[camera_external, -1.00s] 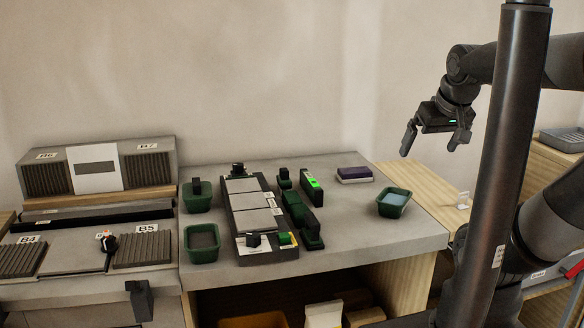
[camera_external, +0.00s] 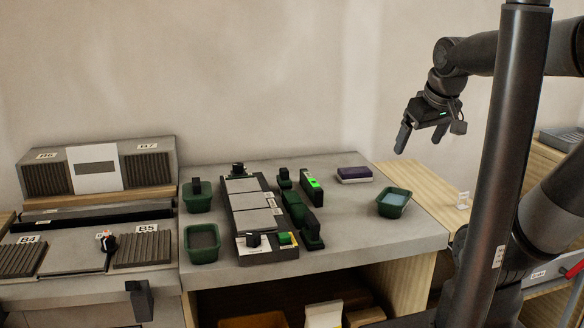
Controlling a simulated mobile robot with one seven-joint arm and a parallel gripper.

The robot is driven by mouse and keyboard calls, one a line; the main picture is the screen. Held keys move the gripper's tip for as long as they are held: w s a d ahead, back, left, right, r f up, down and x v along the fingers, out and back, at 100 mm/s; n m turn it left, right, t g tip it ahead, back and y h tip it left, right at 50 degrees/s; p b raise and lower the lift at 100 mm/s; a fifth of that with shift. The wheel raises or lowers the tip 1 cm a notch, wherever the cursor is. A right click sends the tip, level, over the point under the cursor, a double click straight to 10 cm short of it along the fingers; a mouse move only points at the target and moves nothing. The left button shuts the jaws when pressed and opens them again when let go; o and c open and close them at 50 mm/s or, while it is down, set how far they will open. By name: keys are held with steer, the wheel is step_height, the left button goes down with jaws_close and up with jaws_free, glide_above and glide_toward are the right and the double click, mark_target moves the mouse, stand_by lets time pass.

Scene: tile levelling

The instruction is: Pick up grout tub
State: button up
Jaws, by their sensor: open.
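A green tub with dark grey contents (camera_external: 202,257), which looks like the grout tub, stands upright at the front left of the grey worktop. A second green tub (camera_external: 197,205) stands behind it with a black block-like thing in it. A third green tub (camera_external: 393,211) with bluish contents stands at the right of the worktop. My gripper (camera_external: 419,144) is open and empty, fingers pointing down, in the air at the upper right. It is well apart from all the tubs and farthest from the two left ones.
A dark rack with grey tiles (camera_external: 259,221) lies mid-worktop, beside the left tubs. Green and black tools (camera_external: 295,206) and a level with a bright green window (camera_external: 312,189) lie right of it. A purple-topped block (camera_external: 354,174) is at the back. The front right worktop is clear.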

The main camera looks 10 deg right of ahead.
steer(key=w+a+r+n+g, duration=0.1)
steer(key=w+a+n+g, duration=0.1)
steer(key=w+a+n, duration=0.65)
steer(key=n+g, duration=0.3)
steer(key=n, duration=2.2)
glide_above(202, 238)
steer(key=s+d, duration=0.1)
steer(key=s, duration=0.4)
step_height(202, 238, down, 10)
steer(key=f, duration=0.5)
steer(key=shift+a+f, duration=0.35)
steer(key=shift+a, duration=0.05)
steer(key=shift+w+a+f, duration=0.1)
steer(key=shift+w+f, duration=0.1)
steer(key=shift+f, duration=1.3)
steer(key=shift+w+f, duration=0.15)
steer(key=shift+f, duration=1.35)
steer(key=shift+c, duration=0.4)
